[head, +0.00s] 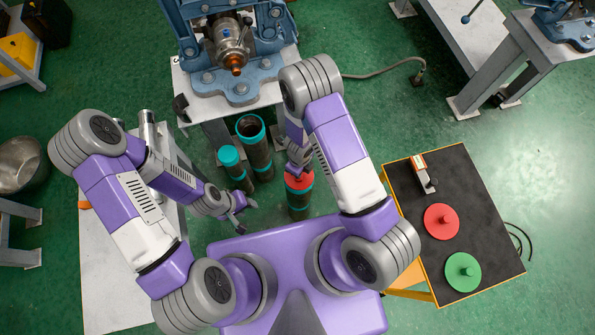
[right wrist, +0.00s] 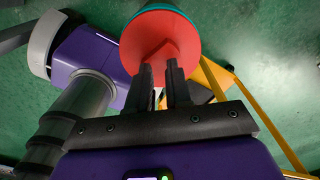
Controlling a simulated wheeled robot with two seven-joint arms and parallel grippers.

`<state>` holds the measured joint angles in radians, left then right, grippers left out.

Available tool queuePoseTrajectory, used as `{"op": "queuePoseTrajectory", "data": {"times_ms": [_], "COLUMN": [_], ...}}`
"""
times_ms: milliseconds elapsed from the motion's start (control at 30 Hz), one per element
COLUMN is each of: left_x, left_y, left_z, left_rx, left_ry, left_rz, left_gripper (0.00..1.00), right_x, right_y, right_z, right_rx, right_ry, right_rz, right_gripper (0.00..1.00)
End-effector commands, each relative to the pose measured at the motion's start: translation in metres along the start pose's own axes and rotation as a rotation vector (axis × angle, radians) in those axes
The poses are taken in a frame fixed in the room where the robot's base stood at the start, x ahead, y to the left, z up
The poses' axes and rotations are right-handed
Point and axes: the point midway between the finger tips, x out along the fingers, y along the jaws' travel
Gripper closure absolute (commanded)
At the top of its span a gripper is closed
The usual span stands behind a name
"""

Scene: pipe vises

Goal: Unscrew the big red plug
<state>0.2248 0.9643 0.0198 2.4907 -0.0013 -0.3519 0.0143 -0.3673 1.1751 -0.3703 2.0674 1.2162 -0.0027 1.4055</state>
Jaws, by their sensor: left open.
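The red plug (head: 299,182) sits on top of an upright dark pipe (head: 298,205) with a teal collar, in front of my base. In the right wrist view, the red plug (right wrist: 150,38) fills the upper middle, with a teal rim behind it. My right gripper (right wrist: 162,72) has its two black fingers on either side of the plug's raised red grip, close against it; in the head view my right arm partly hides this spot. My left gripper (head: 243,209) is open and empty, left of the plug's pipe and low over the floor area.
Two more teal-collared pipes (head: 251,128) stand left of the plug's pipe. A blue vise (head: 240,90) is on a bench at the top. A black-topped table (head: 405,190) at right holds a red disc (head: 441,222) and a green disc (head: 463,272). A pale table (head: 115,280) is at left.

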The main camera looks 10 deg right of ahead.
Motion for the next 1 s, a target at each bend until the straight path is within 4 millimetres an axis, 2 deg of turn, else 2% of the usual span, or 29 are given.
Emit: {"op": "queuePoseTrajectory", "data": {"times_ms": [100,767,900,1000], "left_x": [0.0075,0.0012,0.0013,0.0013], "left_y": [-0.0028,-0.0005,-0.0005,-0.0005], "left_z": [-0.0002,-0.0001,-0.0001,-0.0001], "left_rx": [0.000,0.000,0.000,0.000], "left_ry": [0.000,0.000,0.000,0.000], "left_rz": [0.000,0.000,0.000,0.000], "left_gripper": [0.57,0.57,0.57,0.57], "right_x": [0.0092,0.0080,0.0080,0.0079], "right_y": [0.0001,-0.0005,-0.0005,-0.0005], "right_z": [0.0001,0.0021,0.0021,0.0021], "right_rx": [-0.001,-0.002,-0.001,-0.001], "right_ry": [0.000,0.000,0.000,0.000], "right_rz": [0.000,0.001,0.001,0.001], "right_gripper": [0.81,0.81,0.99,1.00]}}
